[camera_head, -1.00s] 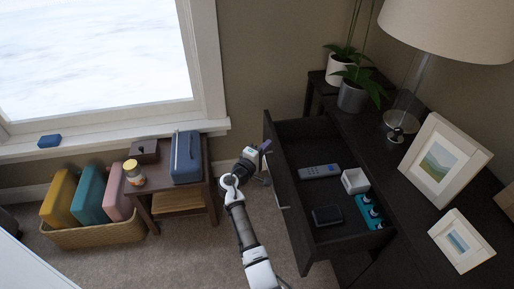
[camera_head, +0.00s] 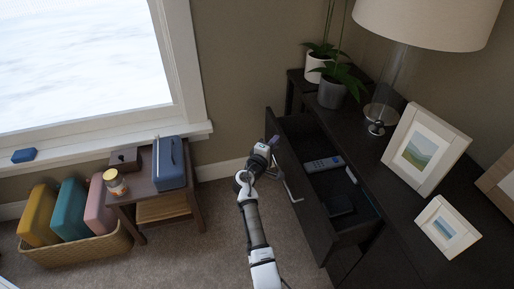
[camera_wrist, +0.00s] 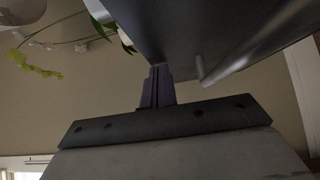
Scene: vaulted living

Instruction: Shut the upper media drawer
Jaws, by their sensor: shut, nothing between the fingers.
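The upper media drawer (camera_head: 304,200) stands partly out of the dark cabinet (camera_head: 400,225). Its front faces left and has a pale bar handle (camera_head: 292,188). A remote (camera_head: 325,163) and a dark flat item (camera_head: 340,204) lie inside; the rest of the inside is partly hidden by the cabinet top. My gripper (camera_head: 271,143) is shut and empty at the far end of the drawer front. In the wrist view the fingers (camera_wrist: 157,88) reach the lower edge of the dark drawer front (camera_wrist: 190,30), beside the handle (camera_wrist: 215,68). They look close to or touching it.
On the cabinet top stand a lamp (camera_head: 432,20), potted plants (camera_head: 332,92) and picture frames (camera_head: 427,150). A small side table (camera_head: 150,188) and a basket (camera_head: 80,248) stand left. Carpet (camera_head: 205,255) between is clear.

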